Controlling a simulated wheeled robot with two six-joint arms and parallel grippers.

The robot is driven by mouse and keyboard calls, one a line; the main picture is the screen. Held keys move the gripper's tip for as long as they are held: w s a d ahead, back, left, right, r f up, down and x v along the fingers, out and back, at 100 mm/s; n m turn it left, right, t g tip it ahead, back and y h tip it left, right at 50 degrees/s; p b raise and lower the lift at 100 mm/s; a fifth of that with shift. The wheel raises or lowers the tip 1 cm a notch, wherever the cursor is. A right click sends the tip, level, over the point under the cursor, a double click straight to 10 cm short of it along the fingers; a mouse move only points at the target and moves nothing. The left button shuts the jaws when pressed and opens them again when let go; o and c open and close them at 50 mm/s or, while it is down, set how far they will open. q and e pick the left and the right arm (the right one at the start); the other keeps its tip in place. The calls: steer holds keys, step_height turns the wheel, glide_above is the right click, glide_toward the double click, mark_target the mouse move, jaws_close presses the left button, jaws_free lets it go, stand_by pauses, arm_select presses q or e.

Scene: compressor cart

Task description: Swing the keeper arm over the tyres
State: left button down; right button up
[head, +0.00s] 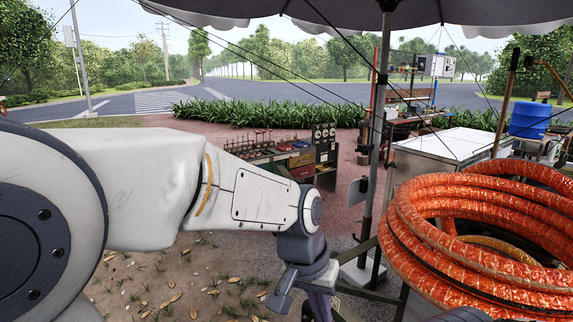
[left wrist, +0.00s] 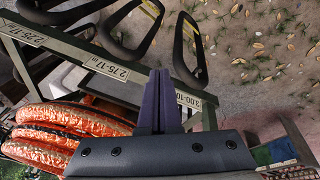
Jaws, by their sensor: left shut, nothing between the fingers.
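Several black tyre-like loops hang along a dark rail (left wrist: 75,52) with white size labels in the left wrist view; one narrow loop (left wrist: 204,50) is right of the fingers, another (left wrist: 110,35) left of them. I cannot tell which bar is the keeper arm. My left gripper (left wrist: 161,75) has its dark fingers pressed together, empty, over or beside the rail near its 3.00-10 label; I cannot tell whether they touch it. In the head view my left gripper (head: 320,308) points down, cut off by the bottom edge. My right gripper is not in view.
An umbrella pole (head: 376,130) rises beside my left wrist. Beyond are a tool bench (head: 300,160) and a white cabinet (head: 450,150). Leaf-strewn ground (head: 190,275) is open below my arm.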

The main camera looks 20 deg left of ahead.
arm_select(q)
steer(key=w+a+r+n+t+p, duration=0.4)
steer(key=w+a+r+n, duration=0.3)
steer(key=w+a+r, duration=1.3)
steer(key=a+t, duration=0.1)
steer(key=a, duration=0.2)
steer(key=shift+w, duration=0.25)
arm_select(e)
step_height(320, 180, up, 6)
arm_select(q)
steer(key=w+d+f+p, duration=0.5)
steer(key=w+f, duration=0.3)
steer(key=shift+d, duration=0.2)
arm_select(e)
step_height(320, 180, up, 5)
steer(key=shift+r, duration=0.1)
arm_select(q)
steer(key=shift+d, duration=0.1)
